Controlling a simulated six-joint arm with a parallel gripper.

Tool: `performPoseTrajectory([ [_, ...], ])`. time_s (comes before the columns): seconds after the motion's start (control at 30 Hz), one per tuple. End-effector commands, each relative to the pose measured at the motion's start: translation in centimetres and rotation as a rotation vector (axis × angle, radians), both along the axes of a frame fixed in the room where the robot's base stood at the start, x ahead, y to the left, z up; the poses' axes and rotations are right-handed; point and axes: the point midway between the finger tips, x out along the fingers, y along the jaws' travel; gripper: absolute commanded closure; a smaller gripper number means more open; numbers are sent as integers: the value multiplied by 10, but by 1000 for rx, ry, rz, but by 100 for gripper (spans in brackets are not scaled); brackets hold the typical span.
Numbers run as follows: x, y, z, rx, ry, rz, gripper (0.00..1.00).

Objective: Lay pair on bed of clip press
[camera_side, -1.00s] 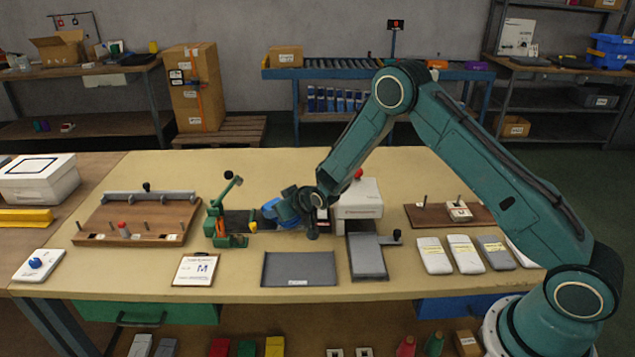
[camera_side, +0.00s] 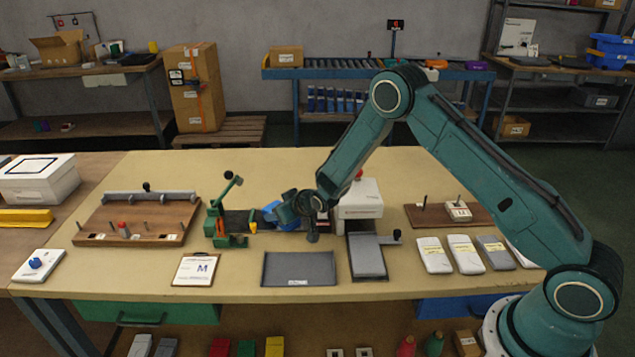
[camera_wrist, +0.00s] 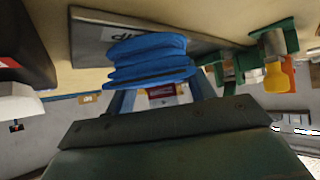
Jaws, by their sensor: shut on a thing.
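A blue folded sock pair (camera_wrist: 150,62) is held between the blue-tipped fingers of my gripper (camera_wrist: 160,98) in the wrist view. In the side view my gripper (camera_side: 284,214) and the blue pair (camera_side: 271,212) are just right of the green clip press (camera_side: 222,212). The press's dark flat bed (camera_side: 238,219) shows to the left of the pair; its raised lever is at the left. In the wrist view the lettered grey bed (camera_wrist: 90,35) lies behind the pair, and I cannot tell whether they touch. The press's yellow-tipped part (camera_wrist: 277,77) is at the right.
A white box-shaped machine (camera_side: 360,200) stands close to the right of my gripper. A grey tray (camera_side: 299,269) and a clipboard (camera_side: 197,269) lie in front. A wooden peg board (camera_side: 138,220) is left of the press. The table behind the press is clear.

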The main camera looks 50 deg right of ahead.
Motion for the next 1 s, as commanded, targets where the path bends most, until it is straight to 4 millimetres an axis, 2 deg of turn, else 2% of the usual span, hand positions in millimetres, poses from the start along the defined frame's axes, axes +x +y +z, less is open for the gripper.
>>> performPoseTrajectory([
  [0.1,0,0,-2,0,0,0,73],
  [0.13,0,0,-2,0,0,0,44],
  [0.2,0,0,-2,0,-1,0,30],
  [0.27,0,0,-2,0,-1,0,21],
  [0.73,-3,0,1,0,-1,0,21],
  [1.0,-19,0,13,0,-1,0,21],
])
